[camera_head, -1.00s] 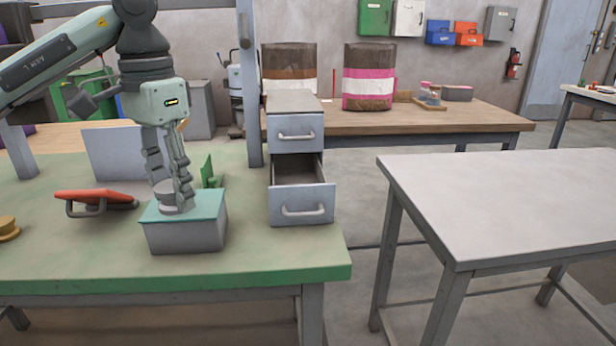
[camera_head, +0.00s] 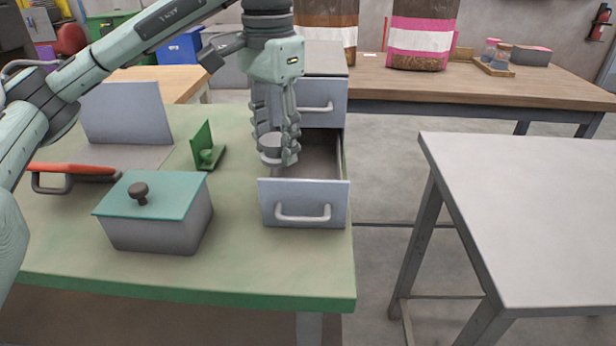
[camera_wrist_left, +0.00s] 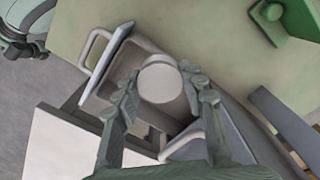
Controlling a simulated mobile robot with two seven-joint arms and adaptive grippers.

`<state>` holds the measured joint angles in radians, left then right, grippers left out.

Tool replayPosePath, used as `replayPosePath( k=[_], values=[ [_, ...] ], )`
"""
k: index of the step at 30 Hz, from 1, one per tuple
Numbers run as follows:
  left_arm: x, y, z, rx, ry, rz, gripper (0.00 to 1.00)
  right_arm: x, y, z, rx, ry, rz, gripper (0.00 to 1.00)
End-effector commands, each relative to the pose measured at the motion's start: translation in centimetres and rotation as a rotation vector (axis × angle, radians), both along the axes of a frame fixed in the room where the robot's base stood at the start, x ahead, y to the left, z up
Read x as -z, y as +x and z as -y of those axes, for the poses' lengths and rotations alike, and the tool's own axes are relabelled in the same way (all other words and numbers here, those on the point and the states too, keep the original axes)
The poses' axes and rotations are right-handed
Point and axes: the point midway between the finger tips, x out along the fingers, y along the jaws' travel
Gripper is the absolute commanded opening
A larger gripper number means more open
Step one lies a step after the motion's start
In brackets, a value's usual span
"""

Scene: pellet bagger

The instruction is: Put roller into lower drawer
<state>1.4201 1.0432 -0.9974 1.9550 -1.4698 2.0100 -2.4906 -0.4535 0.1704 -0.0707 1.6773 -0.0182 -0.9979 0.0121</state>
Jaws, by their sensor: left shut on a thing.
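The roller (camera_head: 271,143) is a short, pale grey cylinder with a round flat end. My left gripper (camera_head: 280,156) is shut on it and holds it over the open lower drawer, near the drawer's left side. The lower drawer (camera_head: 303,204) is pulled out of the small grey cabinet, and its visible interior looks empty. In the left wrist view the roller (camera_wrist_left: 160,80) sits between the two fingers (camera_wrist_left: 163,92) with the drawer (camera_wrist_left: 108,62) below and around it. Whether the roller touches the drawer I cannot tell. My right gripper is not in view.
The upper drawer (camera_head: 318,104) is shut. Left of the cabinet on the green table (camera_head: 235,262) are a grey box with a teal lid (camera_head: 165,197), a small green bracket (camera_head: 204,150) and a red-handled object (camera_head: 73,169). A bare grey table (camera_head: 530,210) stands at right.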

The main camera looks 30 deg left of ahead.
Motion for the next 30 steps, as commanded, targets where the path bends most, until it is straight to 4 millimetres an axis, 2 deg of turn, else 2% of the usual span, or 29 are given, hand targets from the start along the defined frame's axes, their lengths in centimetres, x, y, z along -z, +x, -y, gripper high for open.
replayPosePath(
  k=[1, 3, 9, 16, 19, 24, 30],
  values=[
    [0.9, 0.5, 1.2, 0.006, -0.002, -0.004, 0.07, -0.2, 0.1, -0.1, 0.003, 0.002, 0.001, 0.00],
    [1.6, 1.1, 2.3, 0.005, -0.001, -0.002, 0.07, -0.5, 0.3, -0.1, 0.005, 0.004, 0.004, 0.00],
    [2.7, 2.2, 4.0, 0.000, 0.000, 0.000, 0.07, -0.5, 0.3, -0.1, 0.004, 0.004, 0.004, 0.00],
    [5.5, 2.1, 4.1, -0.002, 0.002, -0.003, 0.07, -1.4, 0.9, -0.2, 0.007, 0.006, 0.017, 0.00],
    [6.5, 2.2, 4.0, -0.001, 0.001, -0.001, 0.07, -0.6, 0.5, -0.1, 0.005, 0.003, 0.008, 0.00],
    [6.8, 2.2, 4.1, -0.001, 0.001, 0.001, 0.07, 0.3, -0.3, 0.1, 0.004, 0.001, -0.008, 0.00],
    [6.9, 2.2, 4.1, -0.001, 0.001, 0.001, 0.07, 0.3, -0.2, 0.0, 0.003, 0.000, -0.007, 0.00]
  ],
)
